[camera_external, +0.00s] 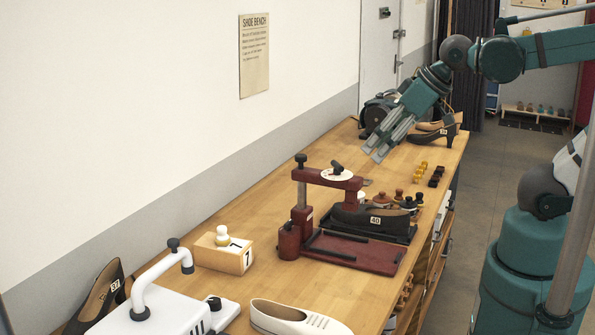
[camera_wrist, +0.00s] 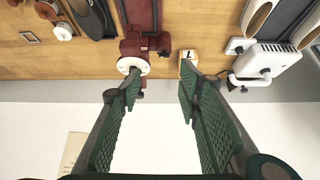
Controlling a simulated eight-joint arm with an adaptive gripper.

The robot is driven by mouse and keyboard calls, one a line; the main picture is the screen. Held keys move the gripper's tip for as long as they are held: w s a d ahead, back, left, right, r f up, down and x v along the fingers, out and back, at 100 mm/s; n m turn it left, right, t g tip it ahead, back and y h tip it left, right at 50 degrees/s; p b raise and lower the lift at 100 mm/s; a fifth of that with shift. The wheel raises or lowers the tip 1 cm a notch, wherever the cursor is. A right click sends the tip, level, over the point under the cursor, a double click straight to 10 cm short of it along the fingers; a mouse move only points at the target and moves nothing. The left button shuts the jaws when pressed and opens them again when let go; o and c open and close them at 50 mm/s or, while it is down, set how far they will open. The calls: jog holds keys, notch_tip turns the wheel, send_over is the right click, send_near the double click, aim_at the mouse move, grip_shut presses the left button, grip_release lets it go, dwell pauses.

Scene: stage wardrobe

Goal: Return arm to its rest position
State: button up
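My gripper (camera_external: 385,143) hangs above the far part of the wooden shoe bench (camera_external: 345,290), beyond the dark red press. In the wrist view my gripper (camera_wrist: 158,92) has its two green-padded fingers spread apart with nothing between them. The teal arm reaches in from the right, and the gripper points down and to the left. The fingertips look clear of the bench and of the objects on it.
A dark red press (camera_external: 372,258) with a white dial stands mid-bench, beside a black shoe marked 40 (camera_external: 370,219). A box marked 7 (camera_external: 222,258), white shoe (camera_external: 300,320) and white machine (camera_external: 150,315) are nearer. Dark heels (camera_external: 440,131) stand at the far end. A wall borders the left.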

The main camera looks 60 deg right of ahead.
jog(key=shift+s+d+f, duration=0.1)
jog(key=shift+s+f, duration=0.05)
jog(key=shift+s, duration=0.35)
notch_tip(320, 180, down, 7)
jog(key=b, duration=0.7)
jog(key=shift+f, duration=0.2)
dwell(0.9)
